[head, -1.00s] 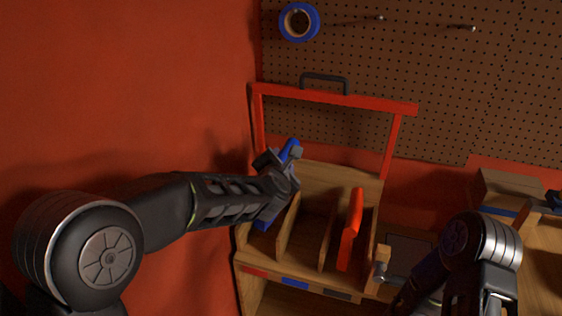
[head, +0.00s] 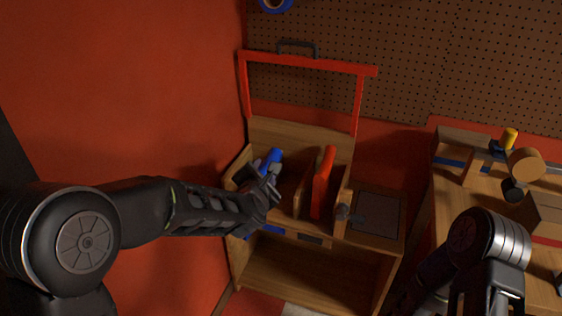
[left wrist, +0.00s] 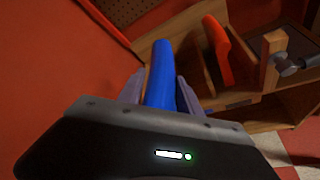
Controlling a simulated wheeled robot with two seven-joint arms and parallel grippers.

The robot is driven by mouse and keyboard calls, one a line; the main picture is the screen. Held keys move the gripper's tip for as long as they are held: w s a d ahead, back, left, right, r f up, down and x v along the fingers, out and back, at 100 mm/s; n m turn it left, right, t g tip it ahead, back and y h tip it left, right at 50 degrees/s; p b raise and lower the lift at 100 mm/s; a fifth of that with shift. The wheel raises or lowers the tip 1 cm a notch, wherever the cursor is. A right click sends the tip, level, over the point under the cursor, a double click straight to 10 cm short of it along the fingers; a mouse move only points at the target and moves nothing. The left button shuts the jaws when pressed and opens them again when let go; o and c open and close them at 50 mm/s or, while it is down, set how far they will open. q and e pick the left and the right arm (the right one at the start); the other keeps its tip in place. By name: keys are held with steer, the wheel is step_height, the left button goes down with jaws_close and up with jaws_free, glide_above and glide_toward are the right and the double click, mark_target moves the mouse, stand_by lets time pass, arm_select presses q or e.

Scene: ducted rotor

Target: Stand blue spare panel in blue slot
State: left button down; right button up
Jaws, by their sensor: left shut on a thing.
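My left gripper (head: 268,182) is shut on the blue panel (head: 272,158) at the left part of the wooden slotted rack (head: 300,125). In the left wrist view the blue panel (left wrist: 161,75) stands up between the two fingers. The arm hides much of the panel and the left slots, so I cannot tell whether its lower end is inside a slot. A blue label (head: 268,230) marks a slot on the rack's front edge. My right gripper is not in view; only its arm shows at the lower right.
A red panel (head: 322,185) stands in a slot to the right, beside a wooden post with a grey knob (head: 344,212). A red frame (head: 310,62) rises behind the rack. A workbench (head: 450,215) with tools is at the right. The red wall is close at left.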

arm_select(q)
steer(key=s+a+f+b, duration=0.3)
steer(key=a+f, duration=0.3)
steer(key=s+a+f+n+y+b, duration=0.1)
steer(key=s+a+f+b, duration=0.2)
steer(key=a+f, duration=0.4)
steer(key=shift+s+f+b, duration=0.25)
steer(key=shift+s+b, duration=0.05)
steer(key=shift+s, duration=0.25)
